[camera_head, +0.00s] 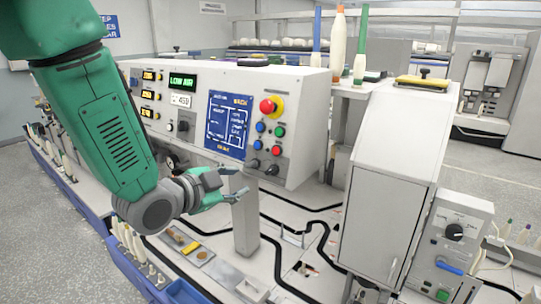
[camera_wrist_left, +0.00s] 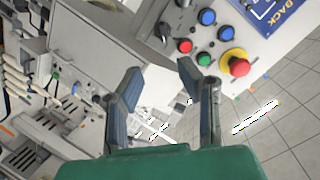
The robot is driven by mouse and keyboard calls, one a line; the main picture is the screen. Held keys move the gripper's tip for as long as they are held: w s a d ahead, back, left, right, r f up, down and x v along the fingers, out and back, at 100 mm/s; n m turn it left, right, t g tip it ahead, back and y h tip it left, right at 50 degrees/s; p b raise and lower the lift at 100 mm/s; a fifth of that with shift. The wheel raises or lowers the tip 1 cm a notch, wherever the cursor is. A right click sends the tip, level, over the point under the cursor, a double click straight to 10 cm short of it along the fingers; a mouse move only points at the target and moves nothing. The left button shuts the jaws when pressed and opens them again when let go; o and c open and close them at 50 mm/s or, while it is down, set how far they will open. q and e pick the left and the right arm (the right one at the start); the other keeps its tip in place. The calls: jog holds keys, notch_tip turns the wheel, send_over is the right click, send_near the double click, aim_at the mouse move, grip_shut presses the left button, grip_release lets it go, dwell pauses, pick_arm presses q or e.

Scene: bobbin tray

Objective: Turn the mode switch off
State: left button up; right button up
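The white control panel (camera_head: 300,95) carries two dark knobs, a left one (camera_head: 255,163) and a right one (camera_head: 271,170), below its coloured buttons. Another dark rotary knob (camera_head: 183,126) sits further left on the panel, and one more (camera_head: 454,231) is on the small grey box at right. No readable label tells me which is the mode switch. A dark knob (camera_wrist_left: 164,31) also shows in the left wrist view. My left gripper (camera_head: 239,183) is open and empty, below and left of the lower knobs, apart from the panel. Its spread fingers show in the wrist view (camera_wrist_left: 159,68). My right gripper is out of view.
A red emergency button (camera_head: 268,106) and blue, green and red buttons are above the lower knobs. A grey post (camera_head: 246,220) stands under the panel near my left gripper. A white slanted cabinet (camera_head: 392,150) stands to the right. Bobbins line the blue trough (camera_head: 125,262).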

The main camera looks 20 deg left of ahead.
aim_at(268, 172)
pick_arm(q)
jog(key=x, duration=0.4)
jog(key=p+x, duration=0.1)
jog(key=x, duration=0.8)
jog(key=shift+w+a+p, duration=0.1)
jog(key=shift+a+p, duration=0.2)
jog(key=shift+p, duration=0.1)
jog(key=shift+w+d+f, duration=0.1)
jog(key=shift+w+d, duration=0.15)
jog(key=shift+w, duration=0.25)
jog(key=shift+a, duration=0.15)
grip_shut()
